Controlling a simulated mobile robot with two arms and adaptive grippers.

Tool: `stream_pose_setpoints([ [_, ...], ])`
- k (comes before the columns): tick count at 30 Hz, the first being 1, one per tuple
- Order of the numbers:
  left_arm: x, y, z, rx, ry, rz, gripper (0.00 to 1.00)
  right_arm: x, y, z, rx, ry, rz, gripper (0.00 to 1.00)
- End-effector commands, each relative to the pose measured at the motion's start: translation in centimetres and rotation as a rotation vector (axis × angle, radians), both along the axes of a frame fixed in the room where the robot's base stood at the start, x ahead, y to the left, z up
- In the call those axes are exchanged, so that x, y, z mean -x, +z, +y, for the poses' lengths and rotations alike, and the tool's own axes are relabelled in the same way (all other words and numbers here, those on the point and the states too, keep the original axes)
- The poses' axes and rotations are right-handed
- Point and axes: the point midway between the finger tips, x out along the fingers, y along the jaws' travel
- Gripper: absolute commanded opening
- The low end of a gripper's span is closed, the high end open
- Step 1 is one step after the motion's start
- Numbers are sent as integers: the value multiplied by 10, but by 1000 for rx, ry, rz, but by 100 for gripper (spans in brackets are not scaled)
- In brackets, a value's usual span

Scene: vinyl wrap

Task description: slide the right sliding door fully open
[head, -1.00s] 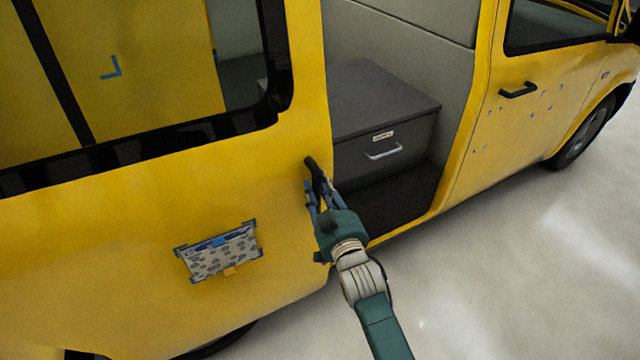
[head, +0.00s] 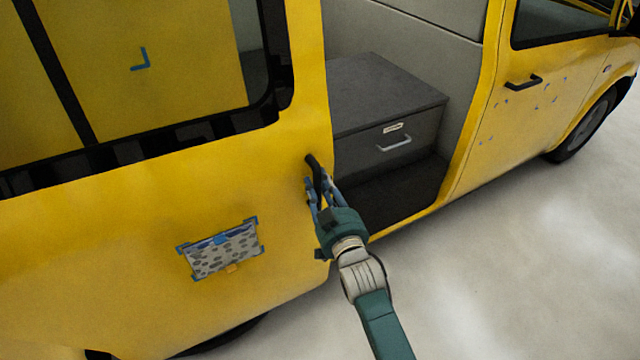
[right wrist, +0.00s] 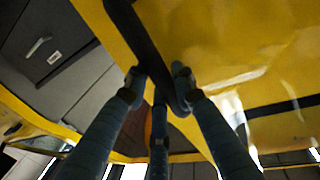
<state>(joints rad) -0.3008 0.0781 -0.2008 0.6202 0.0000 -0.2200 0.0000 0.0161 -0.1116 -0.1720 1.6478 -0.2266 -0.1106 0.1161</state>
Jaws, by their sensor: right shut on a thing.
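The yellow right sliding door (head: 290,210) fills the left of the head view. It stands partly slid back, with a wide opening between its edge and the front door. Its black handle (head: 312,164) is near that edge. My right gripper (head: 319,190) is closed around the handle. In the right wrist view the fingers of my right gripper (right wrist: 158,86) are on both sides of the dark handle (right wrist: 138,38), against the yellow door (right wrist: 230,50). My left gripper is not in view.
A grey drawer unit (head: 385,95) stands inside the opening. The yellow front door (head: 530,120) is to the right, with a wheel (head: 585,128) beyond it. A patterned panel with blue corners (head: 222,250) is on the sliding door. The pale floor (head: 500,280) at right is clear.

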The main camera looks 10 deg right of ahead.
Motion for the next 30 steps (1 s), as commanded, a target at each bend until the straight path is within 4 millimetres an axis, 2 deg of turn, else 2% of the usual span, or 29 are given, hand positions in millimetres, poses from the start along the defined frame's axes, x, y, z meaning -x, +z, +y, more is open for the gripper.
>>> stream_pose_setpoints([
  [1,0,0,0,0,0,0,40,2,-3,4,-2,7,5,0],
  [2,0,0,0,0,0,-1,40,2,-3,4,-3,7,7,31],
  [4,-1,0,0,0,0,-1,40,2,-3,5,-3,7,7,44],
  [13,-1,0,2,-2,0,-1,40,2,-3,3,-3,5,6,44],
  [17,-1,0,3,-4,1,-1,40,8,-3,2,-2,4,5,44],
  [20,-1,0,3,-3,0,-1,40,23,-4,-1,-2,4,6,44],
  [30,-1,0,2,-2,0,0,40,93,-3,-11,-2,4,7,44],
])
